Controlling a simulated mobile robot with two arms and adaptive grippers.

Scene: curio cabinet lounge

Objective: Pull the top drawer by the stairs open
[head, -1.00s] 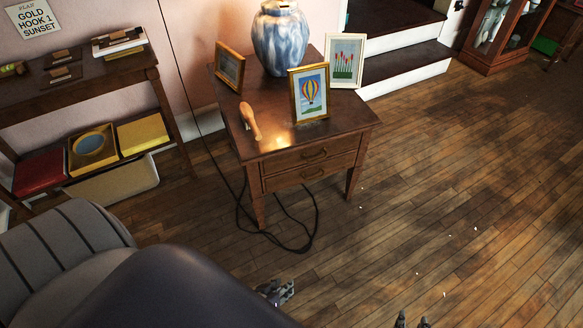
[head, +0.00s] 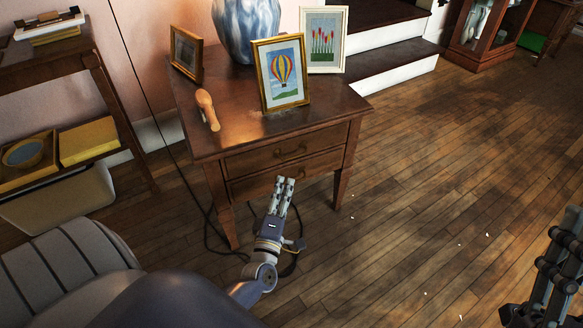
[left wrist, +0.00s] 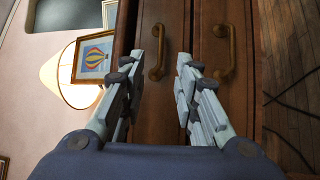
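The wooden side table (head: 190,125) by the stairs has two drawers. The top drawer (head: 252,162) is closed, with a curved brass handle (head: 291,152); this handle also shows in the left wrist view (left wrist: 158,52). The lower drawer (head: 250,186) is closed too; its handle (left wrist: 229,52) shows at right in the wrist view. My left gripper (head: 285,180) is open and empty, in front of the lower drawer in the head view. In the wrist view its fingers (left wrist: 169,58) frame the top handle's surroundings, apart from it. My right gripper (head: 565,228) is open and empty at the right edge.
A balloon picture (head: 282,75), a tulip picture (head: 323,42), another frame (head: 186,54), a blue-white vase (head: 245,30) and a wooden object (head: 207,108) stand or lie on the tabletop. A dark cable (head: 213,235) lies below.

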